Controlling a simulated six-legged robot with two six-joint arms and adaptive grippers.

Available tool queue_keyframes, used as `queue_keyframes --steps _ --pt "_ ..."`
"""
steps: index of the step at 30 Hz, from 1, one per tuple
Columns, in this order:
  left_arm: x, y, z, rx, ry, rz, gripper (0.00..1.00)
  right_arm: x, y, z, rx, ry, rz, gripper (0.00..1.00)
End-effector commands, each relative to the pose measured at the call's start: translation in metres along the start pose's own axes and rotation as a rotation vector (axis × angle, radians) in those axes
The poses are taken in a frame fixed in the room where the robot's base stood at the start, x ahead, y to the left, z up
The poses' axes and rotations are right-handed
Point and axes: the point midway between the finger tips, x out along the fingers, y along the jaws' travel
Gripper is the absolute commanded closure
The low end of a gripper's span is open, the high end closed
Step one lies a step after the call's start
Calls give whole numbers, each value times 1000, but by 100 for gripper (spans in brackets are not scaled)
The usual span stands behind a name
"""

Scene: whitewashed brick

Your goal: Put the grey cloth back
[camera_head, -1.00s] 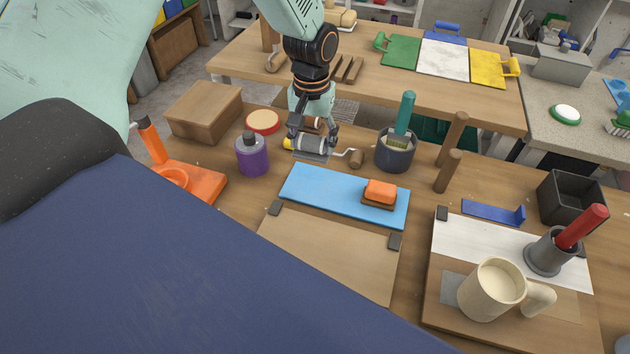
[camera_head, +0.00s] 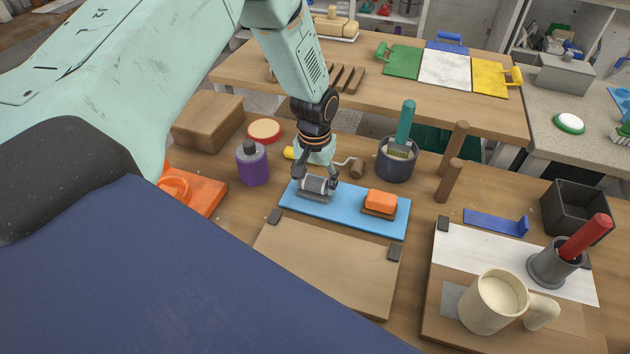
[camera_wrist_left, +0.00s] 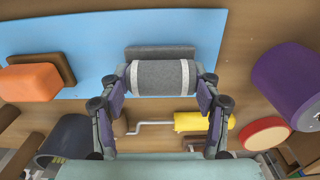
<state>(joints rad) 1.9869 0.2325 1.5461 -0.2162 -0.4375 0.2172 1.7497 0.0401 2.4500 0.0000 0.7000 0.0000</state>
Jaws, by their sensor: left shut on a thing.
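The grey cloth (camera_head: 314,185) is a small roll with a pale band near each end; the bands show in the left wrist view (camera_wrist_left: 162,78). My left gripper (camera_head: 316,182) is shut on it, with one finger at each end of the roll in the left wrist view (camera_wrist_left: 161,88). The roll is over the left part of the blue mat (camera_head: 345,209). I cannot tell whether it touches the mat. An orange block on a brown base (camera_head: 380,203) sits on the mat's right part. My right gripper is not in view.
A purple bottle (camera_head: 252,164) stands left of the mat, and a dark pot with a green-handled brush (camera_head: 396,162) behind it. A yellow-handled roller (camera_wrist_left: 190,121) lies just behind the gripper. A wooden board (camera_head: 330,268) lies in front of the mat.

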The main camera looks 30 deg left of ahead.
Motion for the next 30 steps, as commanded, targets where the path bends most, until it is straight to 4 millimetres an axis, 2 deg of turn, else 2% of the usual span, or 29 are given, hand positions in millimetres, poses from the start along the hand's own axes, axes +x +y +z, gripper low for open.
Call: queue_keyframes --steps 6,7,14,25,30 --pt "2 0 0 -1 -1 0 66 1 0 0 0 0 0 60" --pt "2 0 0 -1 -1 0 35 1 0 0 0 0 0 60" --pt "2 0 0 -1 -1 0 15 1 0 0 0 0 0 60" --pt "-1 0 0 -1 -1 0 14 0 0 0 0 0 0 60" --pt "-21 0 -1 -3 2 2 14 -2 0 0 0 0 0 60"
